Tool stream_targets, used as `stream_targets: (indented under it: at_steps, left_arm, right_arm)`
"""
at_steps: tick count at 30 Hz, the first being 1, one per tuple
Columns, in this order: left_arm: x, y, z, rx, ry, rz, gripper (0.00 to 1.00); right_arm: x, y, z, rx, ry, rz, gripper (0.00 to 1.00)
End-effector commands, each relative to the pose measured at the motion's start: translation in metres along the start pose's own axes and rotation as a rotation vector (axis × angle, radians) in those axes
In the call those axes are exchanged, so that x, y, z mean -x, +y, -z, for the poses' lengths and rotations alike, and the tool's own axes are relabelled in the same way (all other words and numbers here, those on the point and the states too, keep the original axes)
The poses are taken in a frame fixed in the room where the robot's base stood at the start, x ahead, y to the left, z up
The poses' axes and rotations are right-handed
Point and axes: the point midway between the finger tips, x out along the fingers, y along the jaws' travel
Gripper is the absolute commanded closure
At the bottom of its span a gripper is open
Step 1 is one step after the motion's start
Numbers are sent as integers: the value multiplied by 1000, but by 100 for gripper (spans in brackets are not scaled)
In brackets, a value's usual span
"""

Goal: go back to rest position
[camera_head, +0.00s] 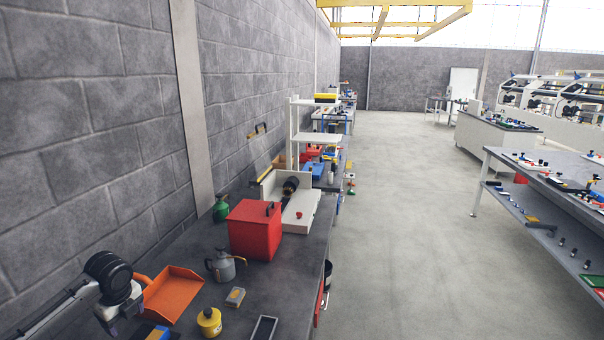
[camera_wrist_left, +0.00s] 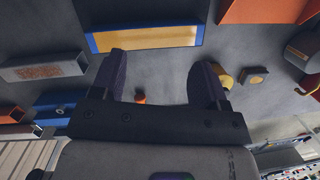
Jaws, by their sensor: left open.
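My left gripper (camera_wrist_left: 162,78) shows in the left wrist view with its two dark fingers wide apart and nothing between them. It is above the dark workbench (camera_head: 290,270). My right gripper is in neither view.
On the bench stand a yellow can (camera_head: 209,321), a small box (camera_head: 235,297), a grey oil can (camera_head: 222,266), a red box (camera_head: 255,231) and a green bottle (camera_head: 221,208). A block wall (camera_head: 90,130) runs along the left. The floor (camera_head: 400,230) to the right is clear.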

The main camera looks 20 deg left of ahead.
Motion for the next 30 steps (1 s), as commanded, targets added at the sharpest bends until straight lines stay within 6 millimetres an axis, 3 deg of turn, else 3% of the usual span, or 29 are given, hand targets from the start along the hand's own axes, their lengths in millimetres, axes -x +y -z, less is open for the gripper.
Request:
stream_targets:
  at_steps: [8, 13, 17, 21, 24, 30]
  left_arm:
    - [58, -32, 12, 615, -187, 293, 32]
    - [121, -65, 58, 905, -126, 611, 32]
    - [174, -76, 122, 1070, 45, 834, 32]
    - [218, -60, 195, 1151, 265, 948, 32]
    - [237, -36, 231, 1164, 364, 954, 32]
    - [255, 26, 276, 1261, 491, 833, 32]
  right_arm:
    - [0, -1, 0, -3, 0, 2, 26]
    - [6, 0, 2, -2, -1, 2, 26]
    - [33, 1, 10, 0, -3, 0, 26]
    - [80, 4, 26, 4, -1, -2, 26]
    - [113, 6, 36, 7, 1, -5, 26]
    - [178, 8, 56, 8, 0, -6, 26]
